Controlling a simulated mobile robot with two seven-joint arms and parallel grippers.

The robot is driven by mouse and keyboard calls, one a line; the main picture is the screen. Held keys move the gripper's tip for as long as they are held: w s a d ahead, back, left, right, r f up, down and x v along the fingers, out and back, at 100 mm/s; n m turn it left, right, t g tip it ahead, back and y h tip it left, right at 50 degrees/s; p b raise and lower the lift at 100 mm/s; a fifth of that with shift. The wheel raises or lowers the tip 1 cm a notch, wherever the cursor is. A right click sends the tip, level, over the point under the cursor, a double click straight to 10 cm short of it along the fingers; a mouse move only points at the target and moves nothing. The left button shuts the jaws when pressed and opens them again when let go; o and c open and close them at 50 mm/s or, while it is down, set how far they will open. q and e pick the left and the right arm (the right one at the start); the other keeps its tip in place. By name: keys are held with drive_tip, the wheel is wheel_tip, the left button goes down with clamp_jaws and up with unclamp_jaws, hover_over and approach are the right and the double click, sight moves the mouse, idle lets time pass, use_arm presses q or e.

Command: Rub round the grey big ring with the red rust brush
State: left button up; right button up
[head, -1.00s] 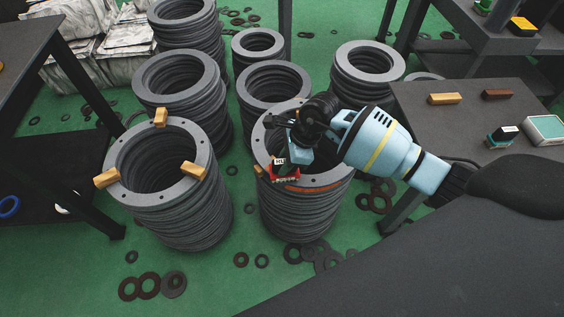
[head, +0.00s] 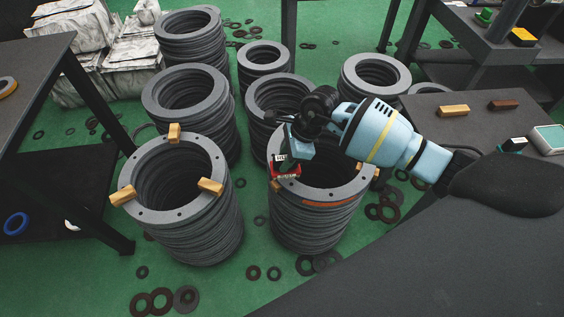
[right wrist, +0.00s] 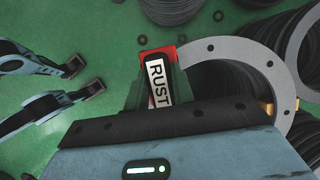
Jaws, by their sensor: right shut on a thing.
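The grey big ring (head: 343,190) is the top flange of the front right stack, with bolt holes and an orange-brown rust band along its front edge. It also shows in the right wrist view (right wrist: 262,60). My right gripper (head: 287,160) is shut on the red rust brush (head: 284,172), at the ring's left side. In the right wrist view the brush (right wrist: 157,78) shows its RUST label; whether its bristles touch the ring is hidden. My left gripper (right wrist: 86,78) shows only in the right wrist view, at the left, its fingers apart and empty.
A similar stack (head: 180,214) with several yellow blocks on its rim stands to the left. More ring stacks stand behind. A dark table (head: 440,130) with blocks is at the right. Loose rings (head: 186,299) lie on the green floor.

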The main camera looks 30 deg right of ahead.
drive_tip(key=shift+w+r, duration=0.1)
drive_tip(key=shift+r, duration=0.55)
drive_tip(key=shift+r+p, duration=0.3)
drive_tip(key=shift+p, duration=0.2)
drive_tip(key=shift+r+p, duration=0.8)
drive_tip(key=shift+r, duration=0.55)
use_arm(q)
drive_tip(key=v, duration=0.2)
drive_tip(key=shift+a+r, duration=0.3)
drive_tip(key=shift+a, duration=0.05)
drive_tip(key=shift+s, duration=0.25)
